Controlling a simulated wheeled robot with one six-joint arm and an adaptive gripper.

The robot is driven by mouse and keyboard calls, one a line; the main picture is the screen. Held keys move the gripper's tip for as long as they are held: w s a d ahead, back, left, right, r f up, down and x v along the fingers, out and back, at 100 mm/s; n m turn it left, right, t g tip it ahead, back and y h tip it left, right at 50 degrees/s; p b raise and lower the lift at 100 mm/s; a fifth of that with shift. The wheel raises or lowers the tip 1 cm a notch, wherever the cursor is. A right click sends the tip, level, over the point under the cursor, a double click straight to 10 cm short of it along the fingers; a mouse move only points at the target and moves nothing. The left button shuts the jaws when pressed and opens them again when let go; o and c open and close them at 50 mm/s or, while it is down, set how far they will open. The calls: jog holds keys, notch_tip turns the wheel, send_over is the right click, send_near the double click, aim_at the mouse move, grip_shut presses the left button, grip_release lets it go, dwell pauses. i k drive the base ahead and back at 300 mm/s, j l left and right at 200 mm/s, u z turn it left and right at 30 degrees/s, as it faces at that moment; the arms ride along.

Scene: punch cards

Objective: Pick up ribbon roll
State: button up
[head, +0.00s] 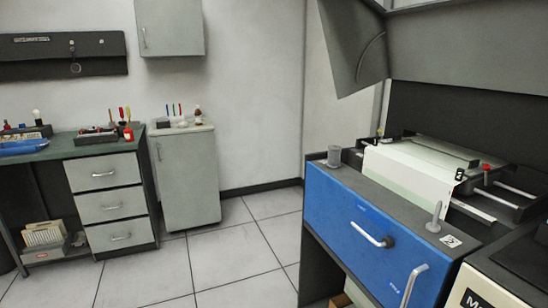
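I cannot pick out a ribbon roll with certainty. Small whitish items (180,124) sit on the grey cabinet (188,180) by the back wall, too small to make out. My gripper is not in view.
A workbench (50,150) with trays, tools and drawers (112,203) stands at the left. Pale paper (415,170) lies over the machine, under a raised grey cover (350,45). The tiled floor (235,260) between bench and machine is clear.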

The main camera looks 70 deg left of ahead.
aim_at(334, 154)
jog(key=l+u, duration=0.1)
jog(key=u, duration=1.95)
jog(key=i+j+z, duration=0.2)
jog(key=i+j, duration=0.35)
jog(key=i+j+z, duration=0.15)
jog(key=i+j, duration=0.55)
jog(key=i+j+z, duration=0.2)
jog(key=i+j, duration=0.4)
jog(key=j, duration=0.15)
